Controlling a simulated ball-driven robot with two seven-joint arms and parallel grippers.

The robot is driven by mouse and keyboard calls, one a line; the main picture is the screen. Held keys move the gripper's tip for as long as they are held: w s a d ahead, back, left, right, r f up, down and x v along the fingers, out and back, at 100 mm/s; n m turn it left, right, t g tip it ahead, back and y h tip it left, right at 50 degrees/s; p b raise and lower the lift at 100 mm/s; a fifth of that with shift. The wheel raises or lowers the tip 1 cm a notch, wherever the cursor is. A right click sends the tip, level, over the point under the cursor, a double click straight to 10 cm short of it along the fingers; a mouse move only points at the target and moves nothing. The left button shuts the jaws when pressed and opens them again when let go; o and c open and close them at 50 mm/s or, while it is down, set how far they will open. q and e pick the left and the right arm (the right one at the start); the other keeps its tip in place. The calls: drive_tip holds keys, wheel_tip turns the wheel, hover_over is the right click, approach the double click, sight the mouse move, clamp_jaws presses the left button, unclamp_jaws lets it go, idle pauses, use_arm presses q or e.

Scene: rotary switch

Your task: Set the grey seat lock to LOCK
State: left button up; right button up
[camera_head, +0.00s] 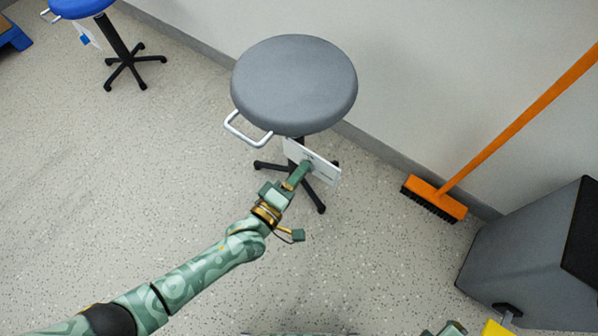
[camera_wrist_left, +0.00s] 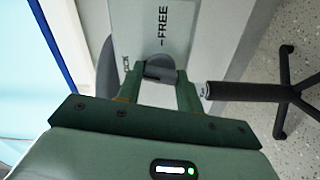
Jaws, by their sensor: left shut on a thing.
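The grey stool (camera_head: 294,82) stands by the wall with a white switch plate (camera_head: 324,172) under its seat. In the left wrist view the plate (camera_wrist_left: 205,40) fills the upper middle. It carries the word FREE and a second, partly hidden label to its left. My left gripper (camera_head: 303,170) reaches up to the plate. In the left wrist view its fingers (camera_wrist_left: 160,80) are shut on the dark grey knob (camera_wrist_left: 158,68) of the seat lock. The fingers hide part of the knob, and I cannot tell exactly where it points.
A blue stool (camera_head: 82,8) stands at the far left. An orange broom (camera_head: 440,198) leans on the wall at the right, near a dark grey bin (camera_head: 520,255). A white loop handle (camera_head: 245,130) juts from the grey stool's left side.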

use_arm(q)
drive_tip(key=shift+f+n, duration=0.1)
drive_tip(key=shift+n, duration=0.9)
drive_tip(key=o, duration=1)
drive_tip(key=shift+a, duration=0.1)
